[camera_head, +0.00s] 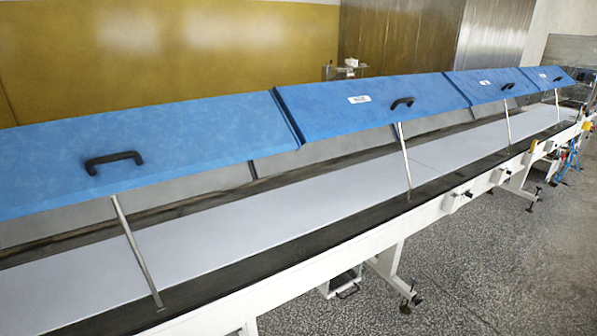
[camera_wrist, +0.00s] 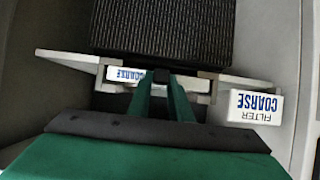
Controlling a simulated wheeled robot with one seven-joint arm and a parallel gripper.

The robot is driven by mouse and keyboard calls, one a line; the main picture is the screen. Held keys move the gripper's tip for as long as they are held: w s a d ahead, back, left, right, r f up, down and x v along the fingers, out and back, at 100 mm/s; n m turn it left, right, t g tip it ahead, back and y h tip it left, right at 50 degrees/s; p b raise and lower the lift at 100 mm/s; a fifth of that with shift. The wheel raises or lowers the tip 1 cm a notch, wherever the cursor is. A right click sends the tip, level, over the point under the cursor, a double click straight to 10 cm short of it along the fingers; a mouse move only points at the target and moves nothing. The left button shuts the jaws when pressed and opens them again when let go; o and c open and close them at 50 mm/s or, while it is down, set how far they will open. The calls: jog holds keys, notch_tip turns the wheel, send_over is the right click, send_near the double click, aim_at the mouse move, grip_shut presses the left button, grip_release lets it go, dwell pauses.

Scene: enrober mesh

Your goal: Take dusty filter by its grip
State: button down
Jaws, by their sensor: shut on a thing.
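In the wrist view, a dark, ribbed filter panel (camera_wrist: 165,28) lies just beyond my fingertips, with a pale front frame bearing a "COARSE" label (camera_wrist: 125,75) that is partly covered. My gripper (camera_wrist: 165,80) has its two green fingers close together at the middle of this front. They are shut on the filter's grip, which the fingers mostly hide. Dust on the panel cannot be told at this size. A white block marked "FILTER COARSE" (camera_wrist: 257,107) is right of the fingers, its lettering upside down. The head view shows neither filter nor gripper.
Pale walls (camera_wrist: 290,50) stand close on both sides in the wrist view. In the head view, a long conveyor (camera_head: 300,205) runs away to the right under raised blue covers (camera_head: 370,100) with black handles and metal props. Speckled floor (camera_head: 480,260) is open at right.

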jog(key=s+d, duration=0.5)
jog(key=s, duration=0.4)
jog(key=s+d, duration=0.5)
jog(key=s, duration=0.3)
jog(key=shift+s+d+r, duration=0.25)
jog(key=shift+s+d, duration=0.1)
jog(key=shift+d, duration=0.05)
dwell(2.1)
jog(key=shift+w+a, duration=0.5)
jog(key=shift+w, duration=0.3)
jog(key=shift+w+a, duration=0.45)
jog(key=shift+w, duration=0.3)
jog(key=shift+w+a, duration=0.5)
jog(key=shift+w, duration=0.3)
jog(key=shift+s+f, duration=0.1)
jog(key=w+a, duration=0.7)
jog(key=w, duration=0.5)
jog(key=shift+a, duration=0.15)
